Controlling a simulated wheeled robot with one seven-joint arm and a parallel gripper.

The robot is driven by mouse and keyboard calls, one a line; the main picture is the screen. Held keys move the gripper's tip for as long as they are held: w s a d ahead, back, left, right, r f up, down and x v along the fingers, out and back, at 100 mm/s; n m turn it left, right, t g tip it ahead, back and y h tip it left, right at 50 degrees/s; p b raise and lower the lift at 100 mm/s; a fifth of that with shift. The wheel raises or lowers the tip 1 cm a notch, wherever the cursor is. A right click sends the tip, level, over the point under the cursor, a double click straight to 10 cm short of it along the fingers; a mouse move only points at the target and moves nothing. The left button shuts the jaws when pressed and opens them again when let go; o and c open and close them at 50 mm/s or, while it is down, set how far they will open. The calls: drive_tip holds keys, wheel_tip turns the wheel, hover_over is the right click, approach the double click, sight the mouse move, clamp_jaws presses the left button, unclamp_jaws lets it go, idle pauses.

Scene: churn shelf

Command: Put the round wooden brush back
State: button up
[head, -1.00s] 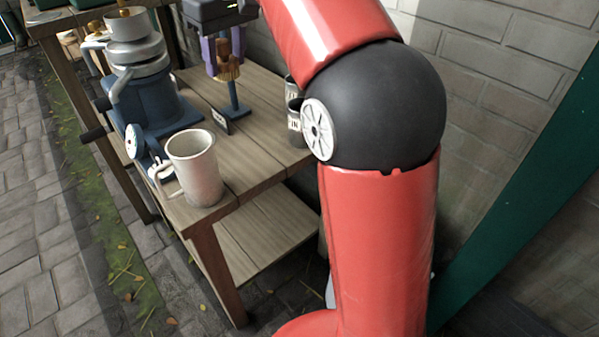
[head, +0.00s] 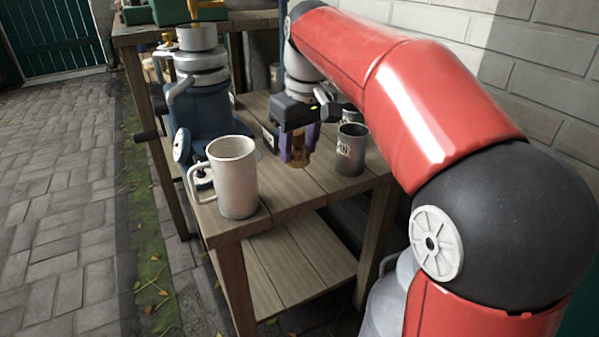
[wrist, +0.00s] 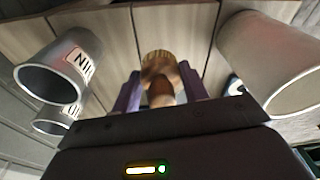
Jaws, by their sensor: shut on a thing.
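My gripper (head: 298,142), with purple fingers, is shut on the round wooden brush (head: 297,160), low over the wooden table (head: 313,190). Most of the brush is hidden by the fingers in the head view. In the wrist view, the brush (wrist: 160,82) sits between the two fingers (wrist: 160,90), its brown wooden body toward me and its yellowish end toward the boards. I cannot tell whether it touches the table. A grey labelled tin (head: 351,150) stands just right of the gripper; it is at left in the wrist view (wrist: 62,72).
A cream mug (head: 235,180) stands at the table's front left corner, also in the wrist view (wrist: 268,62). A blue and silver machine (head: 200,100) stands behind it. A second tin (wrist: 52,122) is beside the labelled one. A small sign (head: 270,138) is left of the gripper.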

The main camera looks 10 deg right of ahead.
sight(300, 165)
drive_tip(key=shift+f+b, duration=0.7)
drive_tip(key=shift+f, duration=1.6)
drive_tip(key=shift+f, duration=0.15)
drive_tip(key=o, duration=1.2)
